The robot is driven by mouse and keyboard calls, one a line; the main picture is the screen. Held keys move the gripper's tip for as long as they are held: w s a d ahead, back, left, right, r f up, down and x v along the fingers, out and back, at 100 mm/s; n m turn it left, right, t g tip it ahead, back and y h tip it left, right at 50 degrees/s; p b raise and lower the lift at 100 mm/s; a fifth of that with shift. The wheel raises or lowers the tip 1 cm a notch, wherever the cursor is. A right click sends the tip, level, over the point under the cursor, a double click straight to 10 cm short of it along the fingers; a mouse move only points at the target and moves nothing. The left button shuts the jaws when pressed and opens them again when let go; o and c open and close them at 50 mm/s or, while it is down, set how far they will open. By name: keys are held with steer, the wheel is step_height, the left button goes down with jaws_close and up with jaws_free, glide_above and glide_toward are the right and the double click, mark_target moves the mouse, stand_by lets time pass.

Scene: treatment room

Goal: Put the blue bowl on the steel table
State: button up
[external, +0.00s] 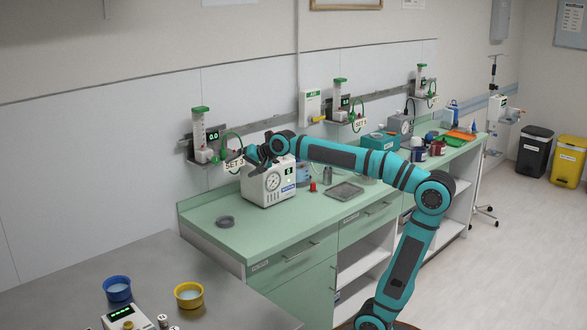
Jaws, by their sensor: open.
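The blue bowl (117,292) sits upright at the left of the grey steel table (215,312), in the lower left of the external view. It stands apart from my gripper. My gripper (255,157) is up over the near end of the green counter, just above and behind the white device with a round gauge. It is open, small and dark in the picture, and I see nothing held in it. The device and the "SET 3" label area make its fingertips hard to make out.
A yellow bowl (189,299) and a white device with a green display (126,318) stand near the blue bowl. The white gauge device (267,187), a grey tray (344,191) and a dark ring (225,221) are on the green counter (262,229). Wall flowmeters (199,138) stick out behind.

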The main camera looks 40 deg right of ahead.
steer(key=s+d+f+n+t+h, duration=0.2)
steer(key=s+d+n+t, duration=0.1)
steer(key=s+d, duration=0.6)
steer(key=s+d+f+n+t+h, duration=0.2)
steer(key=s+d+f+t, duration=0.1)
steer(key=s+d, duration=0.6)
steer(key=s+t, duration=0.1)
steer(key=s, duration=0.3)
steer(key=shift+d+f+n, duration=0.3)
steer(key=shift+d+n, duration=0.1)
